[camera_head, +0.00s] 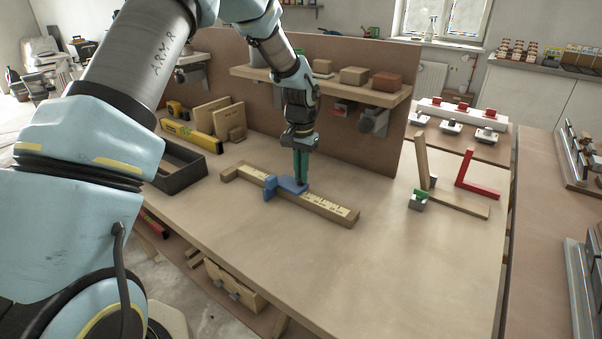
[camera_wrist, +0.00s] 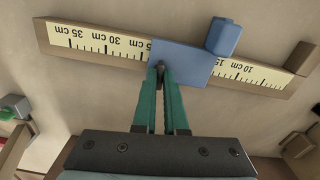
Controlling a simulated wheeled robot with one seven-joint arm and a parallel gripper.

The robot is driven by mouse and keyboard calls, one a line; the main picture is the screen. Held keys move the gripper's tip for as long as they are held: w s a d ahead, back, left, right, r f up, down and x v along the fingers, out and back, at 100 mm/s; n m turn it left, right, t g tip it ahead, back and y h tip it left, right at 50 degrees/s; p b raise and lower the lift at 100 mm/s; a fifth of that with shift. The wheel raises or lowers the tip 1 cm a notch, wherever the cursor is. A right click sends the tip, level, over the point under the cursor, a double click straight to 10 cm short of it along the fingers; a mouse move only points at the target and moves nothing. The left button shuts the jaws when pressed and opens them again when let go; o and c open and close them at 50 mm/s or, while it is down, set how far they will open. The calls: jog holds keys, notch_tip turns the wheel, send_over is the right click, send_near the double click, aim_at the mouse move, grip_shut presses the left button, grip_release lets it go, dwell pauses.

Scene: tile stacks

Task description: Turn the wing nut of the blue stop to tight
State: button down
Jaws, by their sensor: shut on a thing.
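The blue stop (camera_head: 291,186) sits across a wooden bar with a ruler scale (camera_head: 330,207) on the bench. In the wrist view the blue stop (camera_wrist: 180,62) covers part of the scale, between the 15 cm and 30 cm marks, with a raised blue block (camera_wrist: 222,38) on one side. My gripper (camera_head: 301,182) points down at the stop, and its green fingers (camera_wrist: 160,78) are closed together over a small dark part on the stop's near edge. That part looks like the wing nut (camera_wrist: 160,66); it is mostly hidden, so its angle cannot be read.
A black tray (camera_head: 176,162), a yellow level (camera_head: 193,137) and wooden blocks lie at the left. An upright panel with a shelf (camera_head: 325,88) stands behind my gripper. A wooden angle piece (camera_head: 455,203) and a red square (camera_head: 478,186) are at the right. The front bench is clear.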

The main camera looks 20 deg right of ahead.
dwell(0.3)
jog(key=c, duration=1)
grip_release()
jog(key=shift+o, duration=0.2)
notch_tip(320, 180, up, 11)
jog(key=b, duration=0.2)
jog(key=shift+f, duration=0.1)
jog(key=s+a+n, duration=0.1)
jog(key=a+n, duration=0.4)
jog(key=a, duration=1.7)
jog(key=s+a+f+n, duration=0.1)
jog(key=s+a+n, duration=0.1)
jog(key=s+a, duration=0.3)
jog(key=s+a+f+n+t, duration=0.1)
jog(key=s+a+n, duration=0.1)
jog(key=s+a, duration=0.3)
jog(key=a, duration=0.4)
jog(key=shift+a+f+n+t, duration=0.15)
jog(key=shift+a+n+t, duration=0.15)
jog(key=shift+a+n, duration=0.1)
